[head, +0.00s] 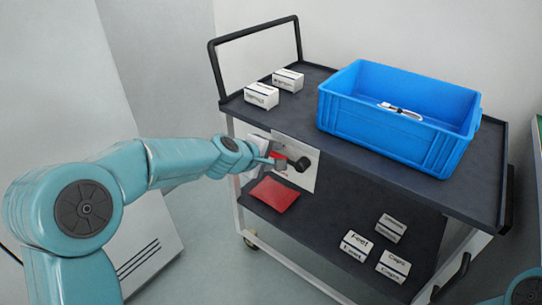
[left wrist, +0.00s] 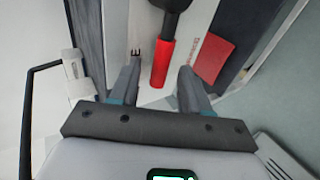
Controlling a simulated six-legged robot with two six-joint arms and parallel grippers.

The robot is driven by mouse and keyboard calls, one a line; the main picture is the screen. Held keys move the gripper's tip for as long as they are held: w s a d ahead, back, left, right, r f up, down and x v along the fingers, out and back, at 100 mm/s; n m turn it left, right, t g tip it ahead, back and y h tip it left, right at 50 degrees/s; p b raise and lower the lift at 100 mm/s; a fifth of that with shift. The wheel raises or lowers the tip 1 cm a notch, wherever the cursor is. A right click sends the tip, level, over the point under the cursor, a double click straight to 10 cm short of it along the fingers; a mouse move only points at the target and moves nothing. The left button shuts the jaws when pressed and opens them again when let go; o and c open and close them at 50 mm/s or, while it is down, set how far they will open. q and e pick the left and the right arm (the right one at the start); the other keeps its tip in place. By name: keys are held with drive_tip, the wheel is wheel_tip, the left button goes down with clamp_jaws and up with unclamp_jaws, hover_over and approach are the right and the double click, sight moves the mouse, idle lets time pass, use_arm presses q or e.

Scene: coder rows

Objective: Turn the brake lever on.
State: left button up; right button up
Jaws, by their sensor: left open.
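The brake lever (head: 279,157) has a red grip and a black pivot, and sits on a white plate (head: 309,178) at the cart's left end. In the left wrist view the red grip of the lever (left wrist: 162,65) points toward my gripper, with the black pivot beyond it. My left gripper (head: 268,161) is at the grip's end. In the left wrist view my left gripper (left wrist: 160,82) is open, with one finger on each side of the grip's end and gaps visible. My right gripper is not in view.
The dark cart top (head: 402,161) carries a blue crate (head: 390,142) with a white object inside, and two small boxes (head: 262,95). The lower shelf holds a red flat item (head: 273,194) and several white boxes (head: 393,266). A black push handle (head: 213,68) rises at the cart's left end.

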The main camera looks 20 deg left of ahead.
use_arm(q)
clamp_jaws()
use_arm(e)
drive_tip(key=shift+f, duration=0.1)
